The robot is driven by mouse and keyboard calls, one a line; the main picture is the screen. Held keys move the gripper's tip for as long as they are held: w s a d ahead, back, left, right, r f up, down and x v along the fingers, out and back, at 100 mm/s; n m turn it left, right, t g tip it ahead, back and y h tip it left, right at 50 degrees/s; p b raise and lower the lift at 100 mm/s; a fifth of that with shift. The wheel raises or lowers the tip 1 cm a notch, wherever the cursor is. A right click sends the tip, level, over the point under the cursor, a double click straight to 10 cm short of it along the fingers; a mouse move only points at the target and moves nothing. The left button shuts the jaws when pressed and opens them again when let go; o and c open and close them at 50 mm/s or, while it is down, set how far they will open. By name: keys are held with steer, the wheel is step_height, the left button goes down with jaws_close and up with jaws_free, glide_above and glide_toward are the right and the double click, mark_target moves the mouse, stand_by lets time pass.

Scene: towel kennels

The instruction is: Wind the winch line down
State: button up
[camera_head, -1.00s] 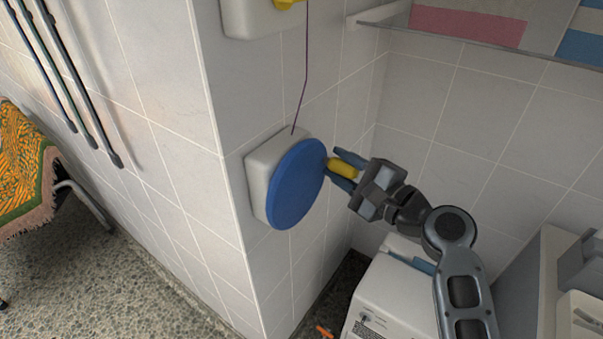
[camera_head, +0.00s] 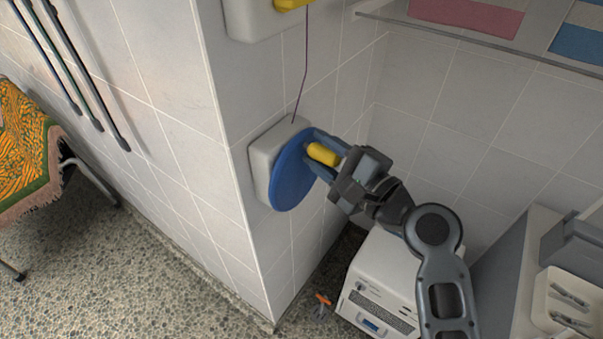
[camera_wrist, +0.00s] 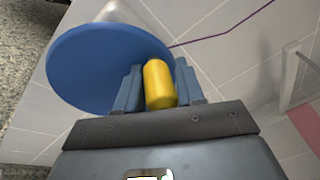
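The winch is a pale box (camera_head: 262,163) on the tiled wall, with a round blue wheel (camera_head: 287,182) on its front. A yellow handle (camera_head: 323,154) sticks out from the wheel's upper right part. My gripper (camera_head: 313,148) has its two blue-grey fingers on either side of the handle, their tips close to the wheel face. In the wrist view the handle (camera_wrist: 160,85) sits between the fingers, which look shut on it. The thin purple winch line (camera_head: 306,60) runs up the wall from the box; it also shows in the wrist view (camera_wrist: 225,33).
A second pale box (camera_head: 258,18) with a yellow part is above the winch. A white appliance (camera_head: 385,285) stands below my arm. A small orange item (camera_head: 323,299) lies on the floor. A patterned cloth (camera_head: 22,150) is at far left.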

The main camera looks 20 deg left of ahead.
steer(key=o, duration=0.5)
steer(key=v, duration=0.3)
steer(key=w+v, duration=0.1)
steer(key=v, duration=0.2)
steer(key=d+v, duration=0.1)
steer(key=v, duration=0.1)
steer(key=shift+w+d, duration=0.15)
steer(key=shift+d, duration=0.25)
